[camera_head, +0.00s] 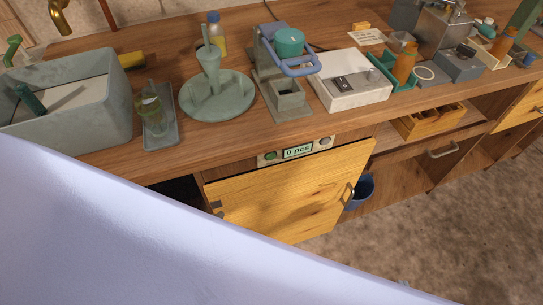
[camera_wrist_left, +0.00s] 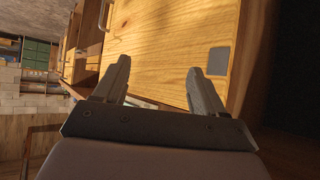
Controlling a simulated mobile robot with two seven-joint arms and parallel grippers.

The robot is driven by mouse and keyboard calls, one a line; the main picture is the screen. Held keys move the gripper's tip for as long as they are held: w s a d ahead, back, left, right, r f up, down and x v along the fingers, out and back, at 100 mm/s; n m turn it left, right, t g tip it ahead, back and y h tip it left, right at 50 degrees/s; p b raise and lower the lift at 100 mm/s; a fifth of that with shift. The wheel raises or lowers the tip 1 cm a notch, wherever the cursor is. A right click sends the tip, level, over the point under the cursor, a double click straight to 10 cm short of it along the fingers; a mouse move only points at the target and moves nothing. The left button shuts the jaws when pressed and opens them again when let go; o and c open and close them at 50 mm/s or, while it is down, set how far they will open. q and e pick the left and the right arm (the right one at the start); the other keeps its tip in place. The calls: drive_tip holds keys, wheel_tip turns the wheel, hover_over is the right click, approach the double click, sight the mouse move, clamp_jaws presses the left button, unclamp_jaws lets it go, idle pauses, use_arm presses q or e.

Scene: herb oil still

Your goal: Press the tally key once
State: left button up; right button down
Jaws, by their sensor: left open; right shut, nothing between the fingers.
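The tally panel (camera_head: 283,158) sits on the counter's front edge in the head view. Its lit display (camera_head: 298,151) reads "0 pcs". A green round button (camera_head: 270,156) is left of the display and a pale round button (camera_head: 325,142) is right of it; I cannot tell from markings which is the tally key. My left gripper (camera_wrist_left: 158,82) is open and empty in the left wrist view, facing a wooden cabinet door (camera_wrist_left: 170,40). My left gripper is hidden in the head view, and my right gripper is in neither view.
My own pale arm link covers the head view's lower left. The cabinet door (camera_head: 290,195) stands open below the panel. On the counter are a stone basin (camera_head: 100,110), a round green tray (camera_head: 240,108), a press stand (camera_head: 290,108) and a white scale (camera_head: 362,95).

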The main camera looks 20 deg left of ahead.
use_arm(q)
clamp_jaws()
idle(1.5)
